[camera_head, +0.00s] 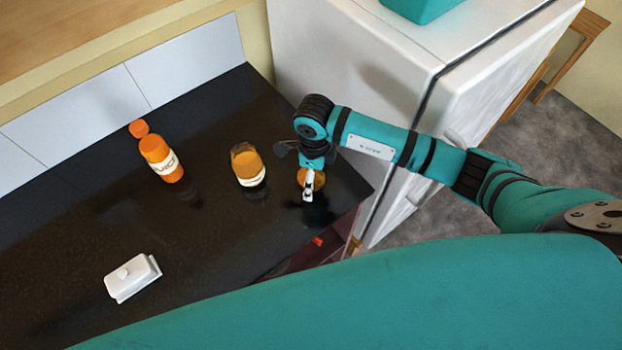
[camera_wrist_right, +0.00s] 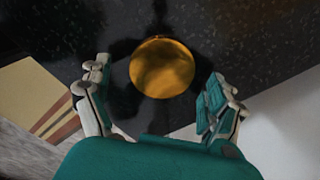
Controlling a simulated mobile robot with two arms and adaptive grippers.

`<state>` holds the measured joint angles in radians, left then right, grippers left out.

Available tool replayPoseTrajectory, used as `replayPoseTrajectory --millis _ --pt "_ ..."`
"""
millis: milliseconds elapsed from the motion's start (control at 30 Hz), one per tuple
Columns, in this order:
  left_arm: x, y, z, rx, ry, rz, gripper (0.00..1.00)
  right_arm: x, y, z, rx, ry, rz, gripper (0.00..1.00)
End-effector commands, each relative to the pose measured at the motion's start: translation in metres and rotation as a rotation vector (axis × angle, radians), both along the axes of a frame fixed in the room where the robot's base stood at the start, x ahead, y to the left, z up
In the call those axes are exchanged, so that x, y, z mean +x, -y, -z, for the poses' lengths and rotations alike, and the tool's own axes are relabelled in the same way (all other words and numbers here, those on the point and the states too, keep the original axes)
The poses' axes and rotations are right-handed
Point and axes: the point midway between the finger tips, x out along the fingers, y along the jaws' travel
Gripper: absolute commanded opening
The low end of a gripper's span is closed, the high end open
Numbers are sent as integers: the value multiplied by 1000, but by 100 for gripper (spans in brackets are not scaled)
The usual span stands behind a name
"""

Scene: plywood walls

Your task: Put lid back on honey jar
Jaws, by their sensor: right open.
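The honey jar (camera_head: 249,172) stands upright on the black counter, amber with a pale label. A round golden-amber piece, which looks like the lid (camera_head: 319,180), is to its right near the counter's right end, partly hidden by my right gripper (camera_head: 308,189). In the right wrist view the lid (camera_wrist_right: 162,68) shows as a full disc. My right gripper (camera_wrist_right: 157,84) is open around it, with a gap between the disc and each finger. I cannot tell how high the fingertips are above the counter. My left gripper is not in view.
An orange bottle (camera_head: 162,160) with a label and orange cap stands left of the jar. A white lidded dish (camera_head: 132,277) lies at the front left of the counter (camera_head: 215,235). A white fridge (camera_head: 345,65) stands close behind and right of my right arm.

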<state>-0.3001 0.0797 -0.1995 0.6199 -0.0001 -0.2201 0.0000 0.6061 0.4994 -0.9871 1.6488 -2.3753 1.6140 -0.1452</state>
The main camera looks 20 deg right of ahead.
Motion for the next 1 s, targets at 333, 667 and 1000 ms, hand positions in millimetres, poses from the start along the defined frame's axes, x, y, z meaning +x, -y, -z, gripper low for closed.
replayPoseTrajectory --millis 333,667,1000 --pt "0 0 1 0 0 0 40 1 0 1 0 1 0 90" --pt "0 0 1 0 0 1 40 1 0 1 0 1 0 49" --pt "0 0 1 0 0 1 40 1 0 1 0 2 0 49"
